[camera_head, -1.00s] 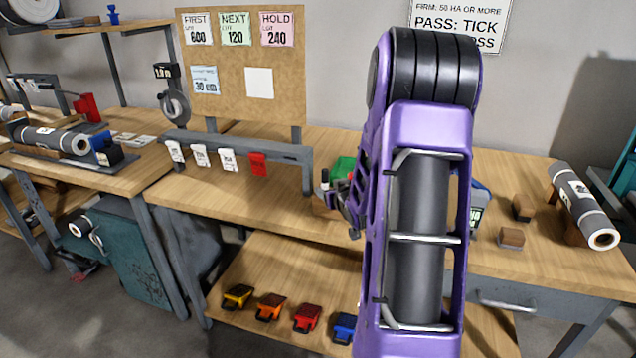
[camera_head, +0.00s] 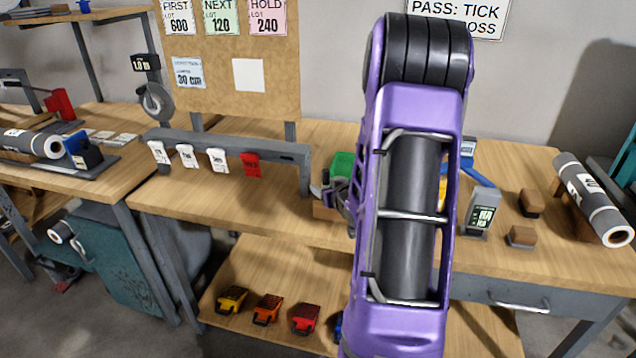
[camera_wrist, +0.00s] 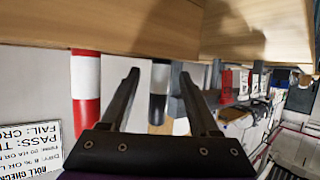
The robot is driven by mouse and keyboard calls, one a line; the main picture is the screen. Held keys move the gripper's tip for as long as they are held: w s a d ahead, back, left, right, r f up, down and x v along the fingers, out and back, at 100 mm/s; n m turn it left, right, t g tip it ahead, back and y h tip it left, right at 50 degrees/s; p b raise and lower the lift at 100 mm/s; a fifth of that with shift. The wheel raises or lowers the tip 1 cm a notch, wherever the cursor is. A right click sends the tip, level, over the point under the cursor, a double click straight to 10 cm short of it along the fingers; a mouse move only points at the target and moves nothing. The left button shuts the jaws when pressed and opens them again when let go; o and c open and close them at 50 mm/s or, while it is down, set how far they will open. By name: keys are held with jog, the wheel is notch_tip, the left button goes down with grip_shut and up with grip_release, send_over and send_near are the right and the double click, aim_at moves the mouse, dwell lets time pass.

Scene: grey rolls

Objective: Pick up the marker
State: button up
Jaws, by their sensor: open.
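In the wrist view, which is upside down, a black-and-white marker-like cylinder (camera_wrist: 158,104) shows between the two fingers of my gripper (camera_wrist: 159,75). My gripper is open and nothing is clamped in it. A thicker-looking red-and-white cylinder (camera_wrist: 86,100) stands beside it, outside the fingers on the left. I cannot tell from this which cylinder is the task's marker. In the head view, my gripper (camera_head: 337,193) is mostly hidden behind my purple arm, by a wooden holder (camera_head: 324,212) on the middle bench.
A green object (camera_head: 342,164) is beside my gripper. A grey rail (camera_head: 230,150) with white and red tags stands left. A grey device (camera_head: 482,211), brown blocks (camera_head: 521,236) and a grey roll (camera_head: 594,200) lie right. The bench front (camera_head: 215,208) is clear.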

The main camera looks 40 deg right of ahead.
jog(key=shift+w+d+f, duration=0.15)
jog(key=shift+w, duration=0.2)
jog(key=shift+s, duration=0.1)
jog(key=shift+c, duration=0.9)
grip_shut()
notch_tip(320, 180, up, 10)
jog(key=shift+r+p, duration=0.1)
jog(key=shift+p, duration=1.1)
